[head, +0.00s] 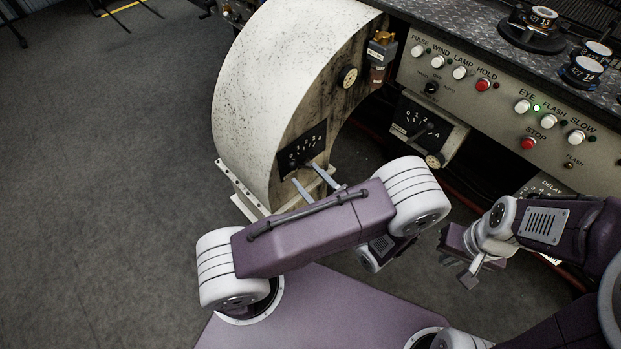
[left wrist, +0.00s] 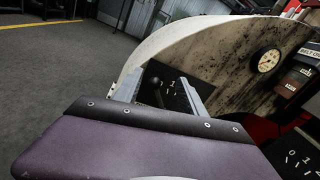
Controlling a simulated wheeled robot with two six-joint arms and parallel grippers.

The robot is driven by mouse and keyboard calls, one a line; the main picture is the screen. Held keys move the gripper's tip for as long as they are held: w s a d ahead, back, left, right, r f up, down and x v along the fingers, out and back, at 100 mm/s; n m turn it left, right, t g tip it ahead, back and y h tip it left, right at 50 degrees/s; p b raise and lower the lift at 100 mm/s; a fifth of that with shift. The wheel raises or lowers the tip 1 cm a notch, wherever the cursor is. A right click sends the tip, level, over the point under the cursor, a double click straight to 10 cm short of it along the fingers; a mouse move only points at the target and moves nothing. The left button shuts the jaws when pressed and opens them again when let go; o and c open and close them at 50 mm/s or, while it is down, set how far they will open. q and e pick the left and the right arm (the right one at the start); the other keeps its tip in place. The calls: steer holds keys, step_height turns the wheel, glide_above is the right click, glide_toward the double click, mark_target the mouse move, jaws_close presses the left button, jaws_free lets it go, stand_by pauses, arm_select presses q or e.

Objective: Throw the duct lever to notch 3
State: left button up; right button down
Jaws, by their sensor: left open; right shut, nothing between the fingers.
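The duct lever's black notch plate (head: 312,139) with white digits is on the side of the cream curved duct (head: 258,90). In the left wrist view the lever's dark knob (left wrist: 153,82) shows between the two grey fingers, with the plate (left wrist: 176,90) behind. My left gripper (head: 304,172) is open at the plate's lower edge, its fingers spread to either side of the lever; I cannot tell if they touch it. Which notch the lever stands at is unclear. My right gripper (head: 467,273) is shut and empty, at lower right, away from the duct.
A second lever plate (head: 425,130) is on the machine to the right. The console panel (head: 500,85) above it carries white and red buttons. Open floor (head: 100,190) lies left.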

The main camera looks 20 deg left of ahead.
mark_target(295, 168)
arm_select(q)
step_height(295, 168, down, 4)
steer(key=s+m+b, duration=0.1)
steer(key=b, duration=0.1)
steer(key=shift+t, duration=0.5)
steer(key=b+x, duration=0.1)
steer(key=x, duration=0.1)
steer(key=b+x, duration=0.1)
steer(key=x, duration=0.2)
steer(key=b+x, duration=0.1)
steer(key=x, duration=0.2)
steer(key=shift+w+d+f, duration=0.25)
steer(key=shift+w+f, duration=0.05)
steer(key=shift+w, duration=0.1)
jaws_close()
arm_select(e)
step_height(295, 168, down, 7)
steer(key=shift+s+a+r, duration=0.15)
steer(key=shift+s+a, duration=0.05)
steer(key=shift+s, duration=0.05)
